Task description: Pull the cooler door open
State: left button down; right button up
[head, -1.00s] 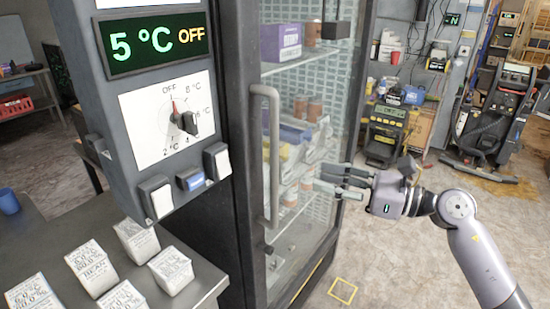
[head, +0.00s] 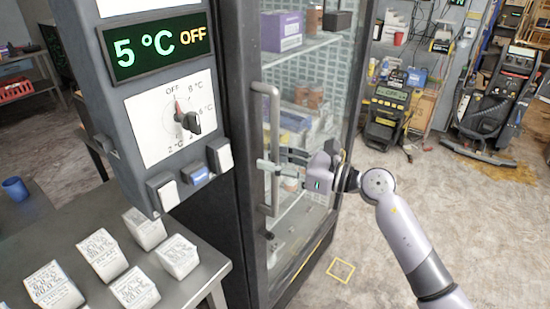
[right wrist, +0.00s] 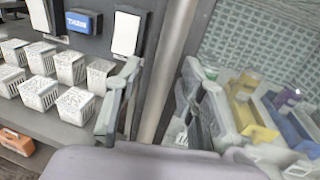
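The cooler door (head: 335,110) is a glass door in a dark frame, and it looks shut. Its long grey vertical handle (head: 274,115) is on the left side of the door. My right gripper (head: 273,165) is at the lower half of the handle. In the right wrist view the handle (right wrist: 165,75) runs between the two spread fingers of the right gripper (right wrist: 158,105), with gaps on both sides. The gripper looks open around the handle, not closed on it. My left gripper is not in view.
A control box with a display (head: 155,45) reading 5 °C OFF and a dial (head: 185,118) stands left of the door. White printed blocks (head: 145,228) sit on a metal table below it.

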jog(key=shift+c, duration=0.5)
grip_shut()
